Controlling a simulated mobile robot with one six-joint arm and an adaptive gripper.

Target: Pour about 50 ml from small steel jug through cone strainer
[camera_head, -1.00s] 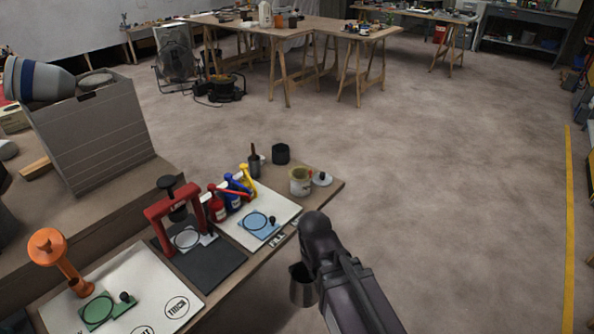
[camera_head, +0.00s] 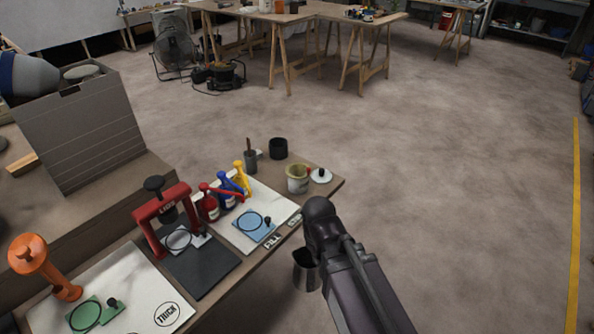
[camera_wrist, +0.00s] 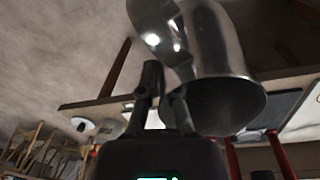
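The small steel jug (camera_head: 305,271) hangs off the bench's right front edge, over the floor, partly hidden by my arm in the head view. In the wrist view the jug (camera_wrist: 218,75) is large and shiny, beside my fingers. My gripper (camera_wrist: 165,96) is shut on the jug at its side, apparently at the handle; the exact contact is dark. The jug's contents do not show. I cannot make out a cone strainer for certain in either view.
On the bench (camera_head: 325,192) stand a cream pot (camera_head: 297,178), a white lid (camera_head: 321,176), a black cup (camera_head: 278,148), red, blue and yellow bottles (camera_head: 232,186), a red press frame (camera_head: 165,215) and an orange tool (camera_head: 40,262). The floor to the right is clear.

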